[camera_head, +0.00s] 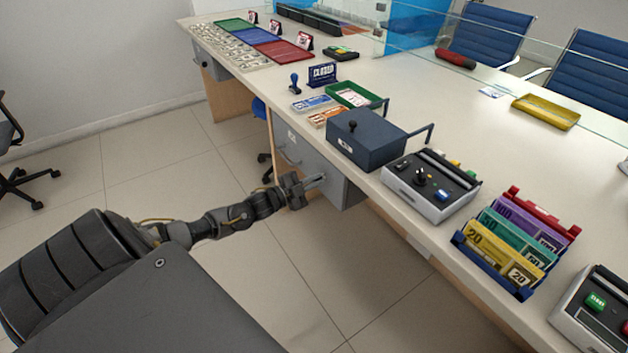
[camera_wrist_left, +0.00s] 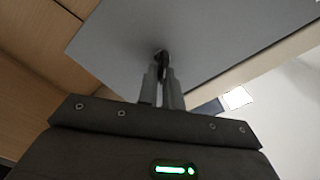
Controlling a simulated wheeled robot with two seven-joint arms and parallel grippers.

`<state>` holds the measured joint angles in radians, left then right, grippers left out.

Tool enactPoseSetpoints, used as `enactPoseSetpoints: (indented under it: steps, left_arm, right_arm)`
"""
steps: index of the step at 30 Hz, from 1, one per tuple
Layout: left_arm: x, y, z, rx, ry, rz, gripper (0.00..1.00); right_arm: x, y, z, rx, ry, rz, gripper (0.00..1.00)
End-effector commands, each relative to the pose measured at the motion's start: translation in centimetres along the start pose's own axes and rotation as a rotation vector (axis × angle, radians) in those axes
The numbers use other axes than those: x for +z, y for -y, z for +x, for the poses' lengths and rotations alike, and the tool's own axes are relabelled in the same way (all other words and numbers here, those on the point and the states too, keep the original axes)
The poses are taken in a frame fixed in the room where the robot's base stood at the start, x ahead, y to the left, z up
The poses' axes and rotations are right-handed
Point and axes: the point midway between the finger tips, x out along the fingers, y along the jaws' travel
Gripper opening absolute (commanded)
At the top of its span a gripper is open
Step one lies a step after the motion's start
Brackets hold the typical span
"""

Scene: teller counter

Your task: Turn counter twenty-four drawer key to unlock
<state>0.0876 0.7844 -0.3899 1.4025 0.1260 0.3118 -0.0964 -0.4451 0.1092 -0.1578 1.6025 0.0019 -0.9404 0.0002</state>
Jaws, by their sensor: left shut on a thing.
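My left gripper (camera_head: 318,181) reaches the grey drawer unit (camera_head: 347,190) under the counter, low on its front. In the left wrist view the gripper's two fingers (camera_wrist_left: 161,76) are close together, shut on a small dark key (camera_wrist_left: 161,57) against the plain grey drawer front (camera_wrist_left: 215,38). The fingers hide part of the key, and its turn angle and the lock around it cannot be made out. The drawer's white label (camera_head: 292,137) is too small to read. My right gripper is not in view.
The counter top (camera_head: 420,80) lies above the drawer. A dark blue box (camera_head: 368,143) and a grey device (camera_head: 428,190) stand near its front edge. Another grey drawer unit (camera_head: 213,64) is farther left. The tiled floor (camera_head: 160,160) beside my arm is clear.

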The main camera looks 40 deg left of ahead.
Motion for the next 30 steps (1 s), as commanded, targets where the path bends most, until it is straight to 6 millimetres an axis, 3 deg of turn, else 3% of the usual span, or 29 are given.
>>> enactPoseSetpoints:
  steps: [15, 30]
  left_arm:
    - [0.1, -0.7, 0.0, 0.001, -0.002, 0.458, 0.0]
    - [0.2, -0.9, 0.0, 0.002, -0.002, 0.674, 0.0]
  right_arm:
    - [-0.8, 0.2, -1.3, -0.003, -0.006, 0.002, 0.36]
    - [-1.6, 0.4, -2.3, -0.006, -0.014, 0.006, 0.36]
